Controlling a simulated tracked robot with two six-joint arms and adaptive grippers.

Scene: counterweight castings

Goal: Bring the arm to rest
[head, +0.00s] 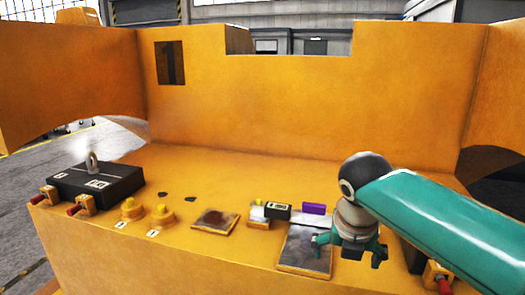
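My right gripper (348,252) is on the teal arm that comes in from the right. It points down, with its fingers spread apart, over the right part of the orange casting's ledge (250,190). No held object can be made out between the fingers. A grey-brown square plate (304,248) lies just left of and partly behind the gripper. I cannot tell how high the fingertips are above the surface. My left gripper is not in view.
A black block with a metal ring (95,187) sits at left by red-tipped clamps (80,205). Two yellow knobs (158,216), a brown plate (215,221), a small black piece (277,210) and a purple piece (314,209) line the front. An orange wall (300,110) rises behind. The middle ledge is mostly clear.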

